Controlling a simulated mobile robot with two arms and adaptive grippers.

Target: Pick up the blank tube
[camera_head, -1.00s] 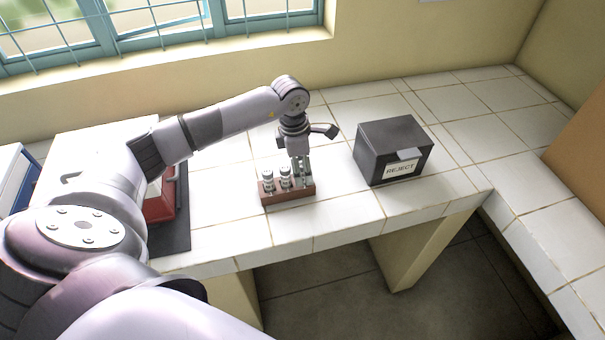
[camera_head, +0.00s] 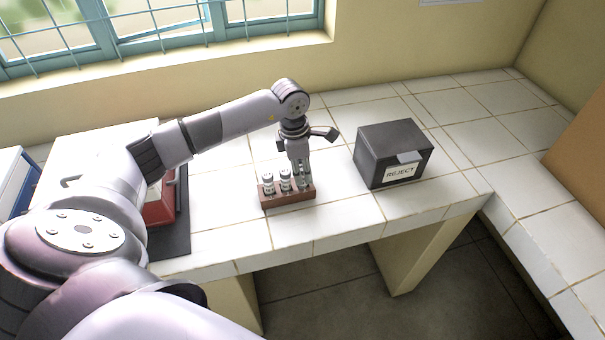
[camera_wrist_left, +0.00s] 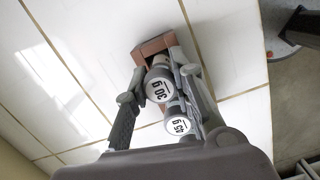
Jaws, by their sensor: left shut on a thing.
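A reddish-brown rack (camera_head: 289,199) stands on the white tiled bench and also shows in the left wrist view (camera_wrist_left: 154,45). Two capped tubes, a left one (camera_head: 268,184) and a middle one (camera_head: 285,181), stand upright in it. My left gripper (camera_head: 304,183) points down over the rack's right end, shut on a tube there that its fingers mostly hide. In the left wrist view, a cap marked "30 g" (camera_wrist_left: 158,86) lies between the fingers of my left gripper (camera_wrist_left: 161,84). A cap marked "45 g" (camera_wrist_left: 180,126) is nearer the palm. My right gripper is out of view.
A dark box labelled REJECT (camera_head: 394,152) stands right of the rack, with clear tiles between. A red object (camera_head: 160,205) on a dark mat (camera_head: 172,238) lies left, partly behind my arm. The bench's front edge is close to the rack.

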